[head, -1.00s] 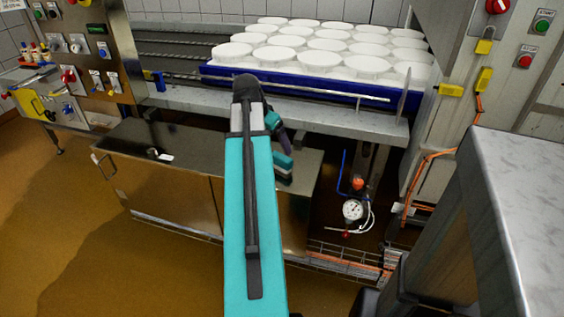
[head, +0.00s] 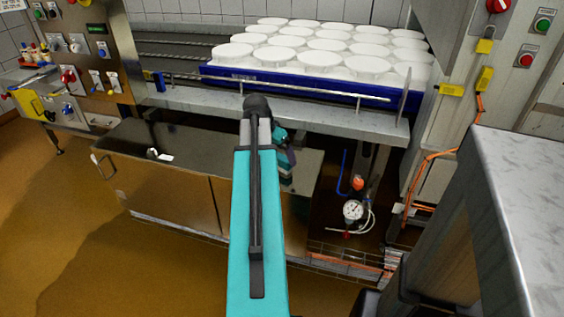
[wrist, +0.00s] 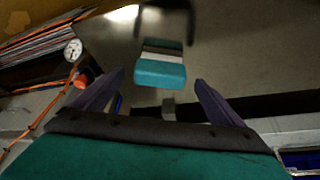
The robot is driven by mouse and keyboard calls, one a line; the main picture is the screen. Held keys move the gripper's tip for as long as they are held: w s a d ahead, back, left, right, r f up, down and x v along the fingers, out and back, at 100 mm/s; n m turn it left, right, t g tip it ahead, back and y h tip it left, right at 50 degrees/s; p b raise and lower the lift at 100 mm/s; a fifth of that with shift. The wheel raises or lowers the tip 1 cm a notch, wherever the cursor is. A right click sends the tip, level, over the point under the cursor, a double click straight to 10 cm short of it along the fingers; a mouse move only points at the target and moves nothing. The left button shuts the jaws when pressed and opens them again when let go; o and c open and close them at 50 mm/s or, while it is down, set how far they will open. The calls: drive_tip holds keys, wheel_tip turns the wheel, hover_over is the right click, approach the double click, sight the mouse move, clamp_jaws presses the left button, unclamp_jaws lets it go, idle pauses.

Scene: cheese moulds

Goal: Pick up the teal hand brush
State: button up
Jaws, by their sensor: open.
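The teal hand brush (wrist: 160,73) shows in the wrist view as a teal block with a pale grey band and a dark part behind it. It sits at the metal cabinet top (head: 190,150), ahead of my fingers and centred between them. My gripper (wrist: 161,80) is open, its two purple fingers apart, and nothing is between them that I can tell. In the head view my arm hides much of the spot. A small teal patch just below the gripper there looks like the brush (head: 286,171).
Above and behind is a steel shelf (head: 190,97) with a blue tray (head: 300,87) of white moulds. A gauge (head: 352,209) and an orange cable stand to the right of the cabinet. A grey block (head: 515,190) rises at the right front. The left cabinet top is mostly clear.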

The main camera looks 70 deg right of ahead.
sight(280, 157)
drive_tip(key=shift+x, duration=2.6)
drive_tip(key=shift+d, duration=0.1)
drive_tip(key=shift+r, duration=0.1)
drive_tip(key=c, duration=1.3)
drive_tip(key=shift+o, duration=0.2)
